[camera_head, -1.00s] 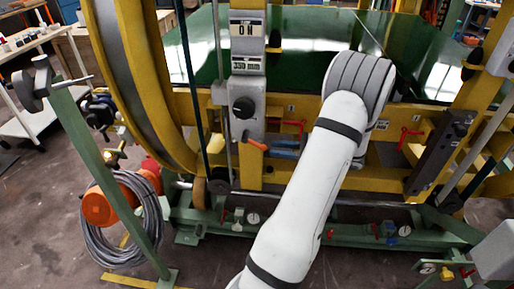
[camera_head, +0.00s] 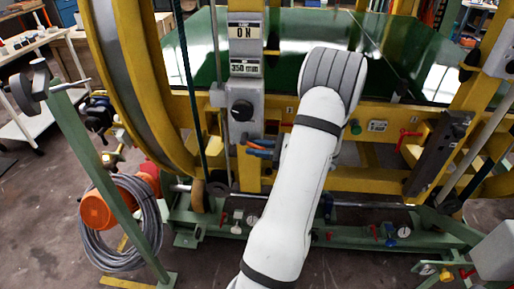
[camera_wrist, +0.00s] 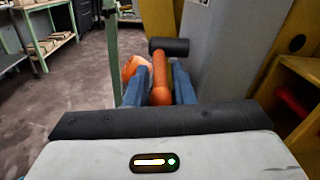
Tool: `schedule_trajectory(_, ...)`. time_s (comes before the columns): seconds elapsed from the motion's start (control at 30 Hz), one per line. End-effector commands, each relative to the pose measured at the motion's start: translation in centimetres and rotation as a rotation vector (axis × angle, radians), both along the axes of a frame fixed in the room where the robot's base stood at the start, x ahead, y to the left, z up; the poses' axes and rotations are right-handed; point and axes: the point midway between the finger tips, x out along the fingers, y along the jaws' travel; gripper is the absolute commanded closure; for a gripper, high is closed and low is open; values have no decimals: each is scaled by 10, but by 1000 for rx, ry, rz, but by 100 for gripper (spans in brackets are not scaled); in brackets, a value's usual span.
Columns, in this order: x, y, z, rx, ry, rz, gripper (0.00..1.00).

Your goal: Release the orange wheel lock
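The orange wheel lock is a short orange lever (camera_wrist: 160,75) with a rounded near end and a black cylindrical pivot at its far end. It sticks out from the grey post below the dark round knob. In the wrist view, the blue fingers of my gripper (camera_wrist: 161,85) stand on either side of the lever, with narrow gaps visible. The gripper looks open around it. In the head view, my gripper (camera_head: 261,149) reaches the lever from the right; its fingers and my white arm hide most of the lever.
A grey control post (camera_head: 246,62) with an ON label and a dark knob (camera_head: 242,110) stands just above. The large yellow ring (camera_head: 150,90) is to the left. An orange reel with grey cable (camera_head: 120,215) and a green slanted post (camera_head: 105,180) stand at front left.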

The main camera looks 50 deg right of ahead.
Motion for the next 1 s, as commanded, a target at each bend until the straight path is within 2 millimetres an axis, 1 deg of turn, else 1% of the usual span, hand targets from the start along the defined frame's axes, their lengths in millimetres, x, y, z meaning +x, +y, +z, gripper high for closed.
schedule_trajectory(0.03, 0, 0, 0, 0, 0, 0, 81)
schedule_trajectory(0.27, 0, 0, 0, 0, 0, 0, 100)
schedule_trajectory(0.47, 0, 0, 2, -4, 5, 1, 100)
schedule_trajectory(0.67, -2, -1, 9, -59, 83, 0, 100)
schedule_trajectory(0.8, -2, -2, 7, -84, 118, 1, 100)
schedule_trajectory(1.0, -3, -2, 6, -86, 120, 1, 100)
